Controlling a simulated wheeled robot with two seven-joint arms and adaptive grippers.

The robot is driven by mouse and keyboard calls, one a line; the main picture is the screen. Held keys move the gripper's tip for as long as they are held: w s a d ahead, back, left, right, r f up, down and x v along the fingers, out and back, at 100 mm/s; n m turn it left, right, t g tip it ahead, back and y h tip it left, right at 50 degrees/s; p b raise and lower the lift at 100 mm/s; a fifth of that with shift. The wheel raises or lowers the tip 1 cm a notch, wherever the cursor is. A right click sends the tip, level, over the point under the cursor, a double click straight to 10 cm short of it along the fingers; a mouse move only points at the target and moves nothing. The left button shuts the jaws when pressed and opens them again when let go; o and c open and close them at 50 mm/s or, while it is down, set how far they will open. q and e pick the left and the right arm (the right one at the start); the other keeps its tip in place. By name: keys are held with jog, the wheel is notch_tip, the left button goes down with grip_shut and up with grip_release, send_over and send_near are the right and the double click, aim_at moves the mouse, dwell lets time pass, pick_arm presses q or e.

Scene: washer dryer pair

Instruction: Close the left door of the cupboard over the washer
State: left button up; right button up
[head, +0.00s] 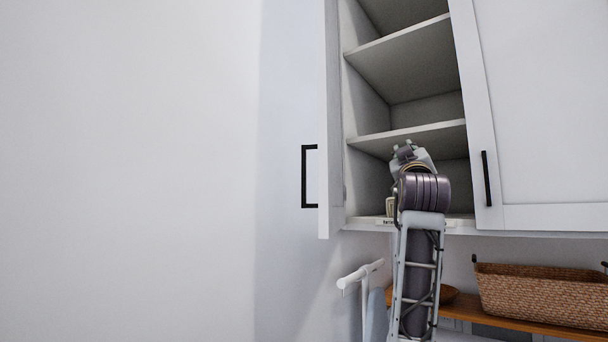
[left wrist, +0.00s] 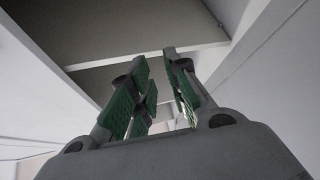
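The left door (head: 328,110) of the white cupboard stands wide open, swung out and seen nearly edge-on. Its black bar handle (head: 305,177) is on the far left side of the door. My left gripper (head: 403,149) is in front of the open cupboard, at its lower shelf, to the right of the open door and apart from it. In the left wrist view its green-padded fingers (left wrist: 157,62) are spread with nothing between them, and they point up toward the cupboard interior. My right gripper is in neither view.
The right door (head: 540,100) is shut, with a black handle (head: 486,178). Cupboard shelves (head: 400,60) look mostly bare. Below are a wicker basket (head: 540,297) on a wooden shelf (head: 545,326) and a white hanging rail (head: 360,274). Open space lies left of the door.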

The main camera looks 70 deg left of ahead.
pick_arm(q)
jog(key=d+f+m+t+h+b, duration=0.1)
jog(key=d+f+m+t+h, duration=0.4)
jog(key=d+h, duration=0.7)
jog(key=d+f+m+t+h+b, duration=0.1)
jog(key=d+f+m+t+h, duration=0.4)
jog(key=d+f+m+h, duration=0.5)
jog(key=d+m+h, duration=0.2)
jog(key=d, duration=0.5)
jog(key=shift+w+d+f+h, duration=0.2)
jog(key=shift+w+d+h, duration=0.05)
jog(key=shift+d+h, duration=0.15)
